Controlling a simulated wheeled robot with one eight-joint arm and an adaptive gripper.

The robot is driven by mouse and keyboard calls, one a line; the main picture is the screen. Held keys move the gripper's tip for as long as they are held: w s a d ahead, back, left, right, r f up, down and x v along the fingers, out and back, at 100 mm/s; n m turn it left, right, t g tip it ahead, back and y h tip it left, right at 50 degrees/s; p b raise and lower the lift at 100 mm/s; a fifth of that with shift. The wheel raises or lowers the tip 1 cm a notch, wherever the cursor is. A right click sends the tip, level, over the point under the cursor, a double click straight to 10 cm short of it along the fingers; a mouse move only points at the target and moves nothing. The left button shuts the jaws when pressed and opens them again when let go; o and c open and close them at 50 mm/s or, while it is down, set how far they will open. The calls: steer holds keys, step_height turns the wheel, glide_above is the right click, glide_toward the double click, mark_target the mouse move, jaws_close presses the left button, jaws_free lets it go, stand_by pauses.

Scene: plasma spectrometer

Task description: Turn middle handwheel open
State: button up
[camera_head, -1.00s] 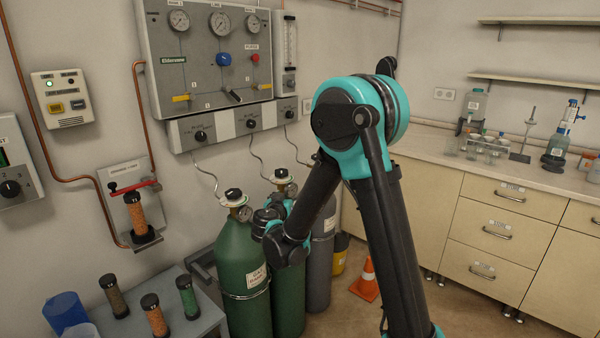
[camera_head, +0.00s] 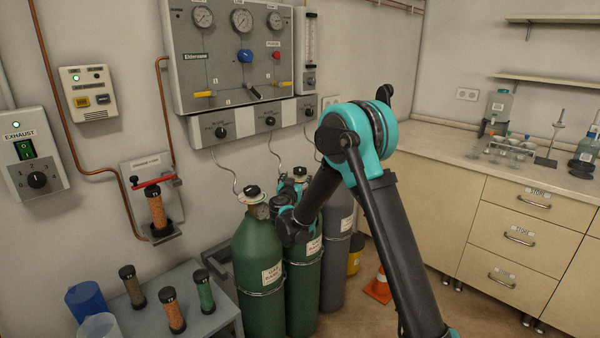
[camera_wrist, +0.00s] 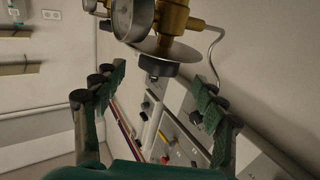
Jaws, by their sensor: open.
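The middle gas cylinder (camera_head: 302,290) is green and stands between another green cylinder (camera_head: 258,290) and a grey one (camera_head: 336,260). Its black handwheel (camera_head: 299,171) shows on top, just above my wrist. My gripper (camera_wrist: 157,78) is open and empty. In the wrist view, a black handwheel (camera_wrist: 157,69) with a pale disc, brass valve body (camera_wrist: 172,18) and round gauge (camera_wrist: 132,18) lies between the spread fingers, apart from both. The view appears upside down. In the head view, my wrist hides most of the gripper and the middle valve.
The left cylinder's handwheel (camera_head: 251,191) stands close by. Thin tubes run up to the gauge panel (camera_head: 230,60) on the wall. A low table (camera_head: 190,325) with sample tubes is at lower left. An orange cone (camera_head: 378,288) stands on the floor to the right.

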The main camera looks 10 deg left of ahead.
mark_target(300, 168)
steer(key=w, duration=0.6)
steer(key=shift+d, duration=0.25)
steer(key=c, duration=1.2)
